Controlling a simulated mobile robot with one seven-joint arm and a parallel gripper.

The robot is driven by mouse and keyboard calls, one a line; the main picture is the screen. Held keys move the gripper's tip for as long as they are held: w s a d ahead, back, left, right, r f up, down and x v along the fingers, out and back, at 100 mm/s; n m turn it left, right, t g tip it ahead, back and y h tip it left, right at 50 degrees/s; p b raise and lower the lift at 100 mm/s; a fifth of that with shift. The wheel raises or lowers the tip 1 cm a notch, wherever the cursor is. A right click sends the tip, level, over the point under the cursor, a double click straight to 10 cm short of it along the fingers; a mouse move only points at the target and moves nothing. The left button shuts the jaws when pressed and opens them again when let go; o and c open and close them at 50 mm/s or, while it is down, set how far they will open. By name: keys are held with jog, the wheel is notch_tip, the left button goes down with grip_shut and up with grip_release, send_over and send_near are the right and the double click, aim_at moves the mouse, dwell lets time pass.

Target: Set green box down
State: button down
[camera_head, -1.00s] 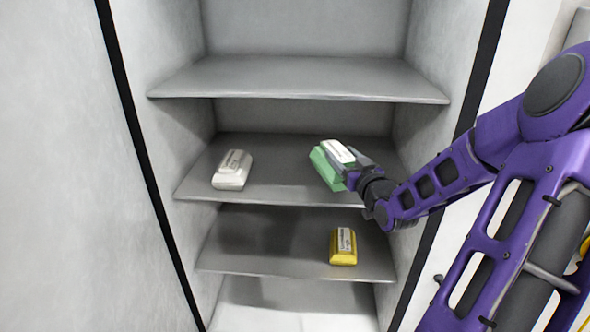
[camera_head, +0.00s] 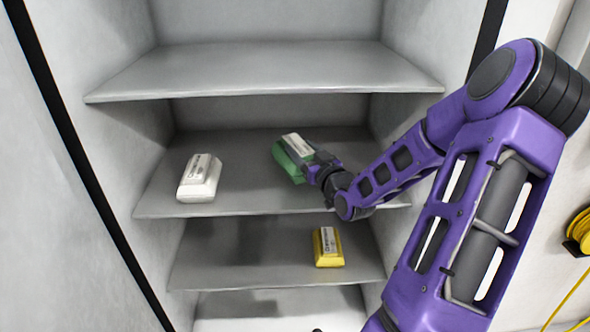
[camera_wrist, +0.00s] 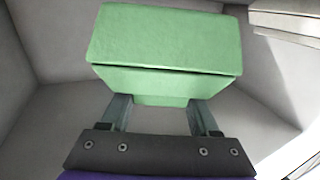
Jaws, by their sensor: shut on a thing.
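The green box (camera_head: 291,160) has a white label on top and is at the middle shelf, right of centre, in the head view. My gripper (camera_head: 314,166) is shut on its near side. In the wrist view the green box (camera_wrist: 165,45) fills the upper middle, with the two fingers of my gripper (camera_wrist: 160,112) on either side of its narrow lower part. The middle shelf (camera_head: 235,200) is grey and flat. I cannot tell whether the box touches the shelf or hangs just above it.
A white box (camera_head: 200,178) sits on the same shelf to the left, apart from the green box. A yellow box (camera_head: 327,247) sits on the shelf below. The upper shelf (camera_head: 265,75) is empty. Free shelf room lies between the white and green boxes.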

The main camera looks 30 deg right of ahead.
jog(key=shift+f+b, duration=0.5)
jog(key=shift+f, duration=2)
jog(key=shift+f, duration=0.25)
jog(key=shift+c, duration=0.6)
grip_release()
jog(key=shift+r, duration=0.25)
jog(key=s, duration=1.2)
jog(key=shift+a+p, duration=0.3)
jog(key=shift+a, duration=0.1)
jog(key=shift+f, duration=0.1)
